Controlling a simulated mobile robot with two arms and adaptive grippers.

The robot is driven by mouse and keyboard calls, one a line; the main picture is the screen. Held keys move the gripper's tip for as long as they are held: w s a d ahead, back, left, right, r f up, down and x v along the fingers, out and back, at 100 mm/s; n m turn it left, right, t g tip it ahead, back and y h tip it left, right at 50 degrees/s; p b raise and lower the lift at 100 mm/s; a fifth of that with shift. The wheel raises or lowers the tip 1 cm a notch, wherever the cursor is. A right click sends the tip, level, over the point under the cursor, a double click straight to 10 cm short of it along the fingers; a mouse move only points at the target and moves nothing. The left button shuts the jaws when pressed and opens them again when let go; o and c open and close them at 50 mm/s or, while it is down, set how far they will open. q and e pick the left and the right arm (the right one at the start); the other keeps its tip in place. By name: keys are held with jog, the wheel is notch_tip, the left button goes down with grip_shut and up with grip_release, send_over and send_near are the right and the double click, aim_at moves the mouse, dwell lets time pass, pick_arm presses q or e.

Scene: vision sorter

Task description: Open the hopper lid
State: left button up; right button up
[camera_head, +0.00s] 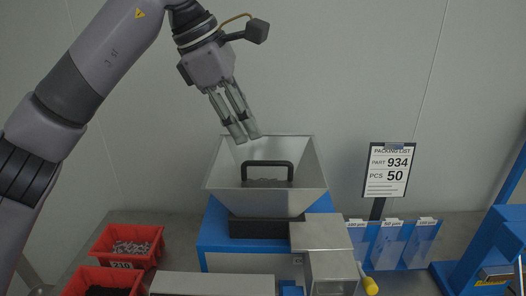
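The hopper (225,188) is a grey metal funnel with sloping walls on a blue machine, in the middle of the head view. A black handle (267,164) stands at its mouth, and small grey parts show below the handle. I cannot tell the edges of a lid from the funnel walls. My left gripper (246,131) points down just above the hopper's back rim, up and left of the handle. It appears apart from the handle and holds nothing visible. Its two fingers look close together, but the angle hides their real gap. My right gripper is out of view.
Red bins (128,242) stand at the left; the upper one holds small parts. A packing list sign (388,170), part 934, 50 pcs, stands at the right. The wall behind is bare.

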aim_at(263, 163)
pick_arm(q)
jog(key=p+x, duration=0.1)
jog(key=x, duration=0.7)
grip_shut()
dwell(0.7)
